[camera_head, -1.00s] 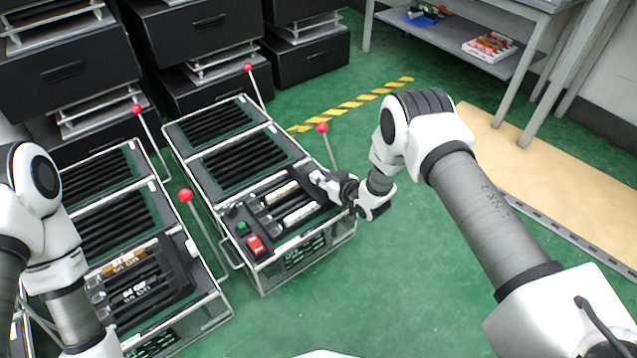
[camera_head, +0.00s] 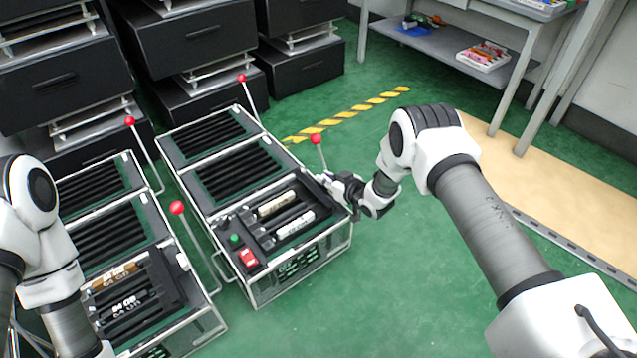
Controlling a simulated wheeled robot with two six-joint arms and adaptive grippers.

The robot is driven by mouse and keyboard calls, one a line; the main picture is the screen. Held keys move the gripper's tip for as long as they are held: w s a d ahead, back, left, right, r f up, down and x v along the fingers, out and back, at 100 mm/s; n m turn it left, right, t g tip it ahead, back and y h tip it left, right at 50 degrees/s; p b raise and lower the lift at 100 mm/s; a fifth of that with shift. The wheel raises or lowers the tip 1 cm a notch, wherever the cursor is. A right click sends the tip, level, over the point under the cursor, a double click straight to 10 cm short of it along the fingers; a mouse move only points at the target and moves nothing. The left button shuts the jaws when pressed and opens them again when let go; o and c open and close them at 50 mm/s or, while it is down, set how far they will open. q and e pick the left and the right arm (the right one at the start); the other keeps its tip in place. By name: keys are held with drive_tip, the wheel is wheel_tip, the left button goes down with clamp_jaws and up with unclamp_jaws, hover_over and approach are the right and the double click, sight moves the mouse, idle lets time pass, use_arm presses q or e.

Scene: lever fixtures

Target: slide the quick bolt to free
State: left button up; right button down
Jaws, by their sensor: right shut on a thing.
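The right-hand black lever fixture (camera_head: 232,250) stands on the green floor, with a beige-labelled bar (camera_head: 278,203) and a white-labelled bar (camera_head: 295,224) in its near section. My right gripper (camera_head: 328,180) is at the fixture's right edge, beside the base of a red-knobbed lever (camera_head: 317,139). It is shut on a small part there, seemingly the quick bolt. The fingers largely hide that part, and its exact position is not clear. My left arm comes in at the left edge, and its gripper is outside the picture.
A second fixture (camera_head: 205,318) with red-knobbed levers stands to the left. A green button (camera_head: 234,239) and red switch (camera_head: 249,257) are near the front corner. Black drawer cabinets (camera_head: 190,40) fill the back. Green floor is clear in front and right of the fixture.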

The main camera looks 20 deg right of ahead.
drive_tip(key=shift+w+d, duration=0.1)
drive_tip(key=shift+d, duration=0.1)
drive_tip(key=c, duration=1.4)
unclamp_jaws()
drive_tip(key=shift+d, duration=0.1)
drive_tip(key=v, duration=1.2)
